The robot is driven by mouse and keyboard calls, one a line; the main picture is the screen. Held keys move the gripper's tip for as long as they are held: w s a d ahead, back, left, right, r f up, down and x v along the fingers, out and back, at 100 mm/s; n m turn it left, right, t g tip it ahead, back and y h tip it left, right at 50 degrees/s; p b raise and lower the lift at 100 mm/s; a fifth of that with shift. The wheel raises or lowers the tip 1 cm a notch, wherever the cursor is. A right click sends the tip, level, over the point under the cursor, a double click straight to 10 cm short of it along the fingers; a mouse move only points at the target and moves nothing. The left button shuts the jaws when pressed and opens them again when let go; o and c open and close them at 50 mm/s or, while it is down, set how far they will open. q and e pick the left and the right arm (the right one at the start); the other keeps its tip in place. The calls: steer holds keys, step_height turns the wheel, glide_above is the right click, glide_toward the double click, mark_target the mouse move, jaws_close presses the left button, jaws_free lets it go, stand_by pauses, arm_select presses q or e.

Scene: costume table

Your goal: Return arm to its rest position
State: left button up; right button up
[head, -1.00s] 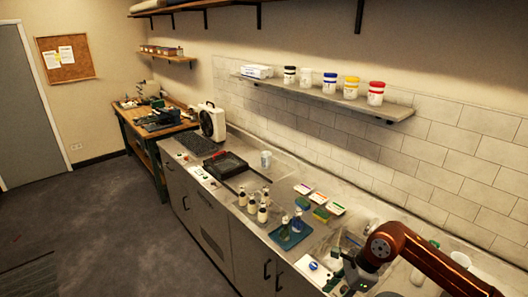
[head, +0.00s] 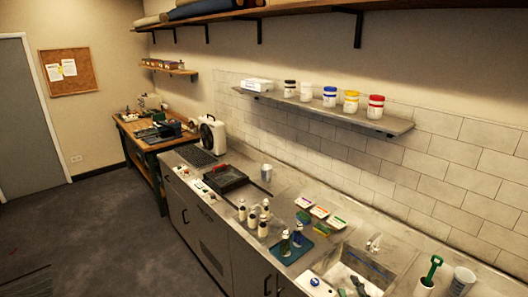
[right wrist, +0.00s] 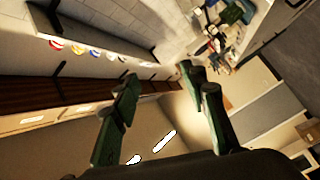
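My right gripper (right wrist: 158,76) shows in the right wrist view with its two dark green fingers apart. Nothing is between the fingers. In the head view only what looks like its fingertips (head: 353,287) shows at the bottom edge, by the sink. The brown right arm is out of the head view. My left gripper is in neither view.
The counter holds a sink (head: 365,265), a blue tray (head: 290,250) with bottles, white bottles (head: 263,228), and a black tray (head: 226,179). A wall shelf (head: 340,115) carries several jars. A green-handled tool (head: 432,268) stands at the right. The floor (head: 110,240) is clear.

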steer(key=s+d+f+m+g+h, duration=0.2)
steer(key=s+d+f+m+g, duration=0.3)
steer(key=f, duration=0.5)
steer(key=s+d+f+m+g+h, duration=0.25)
steer(key=s+d+f+m, duration=0.2)
steer(key=s+f, duration=0.4)
steer(key=s+f+m+g+y, duration=0.1)
steer(key=s+f+m+g, duration=0.1)
steer(key=s+f+g, duration=0.5)
steer(key=s+f+m+y, duration=0.15)
steer(key=s+f, duration=0.35)
steer(key=s, duration=0.6)
step_height(320, 180, down, 33)
steer(key=s+a+g+b, duration=0.2)
steer(key=b, duration=0.3)
arm_select(q)
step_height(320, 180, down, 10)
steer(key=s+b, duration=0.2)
steer(key=b, duration=0.3)
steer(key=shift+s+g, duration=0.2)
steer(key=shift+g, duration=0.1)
arm_select(e)
steer(key=s+f+g, duration=0.1)
steer(key=s+f, duration=2)
steer(key=f, duration=0.3)
steer(key=shift+s+n, duration=0.15)
steer(key=shift+n, duration=0.15)
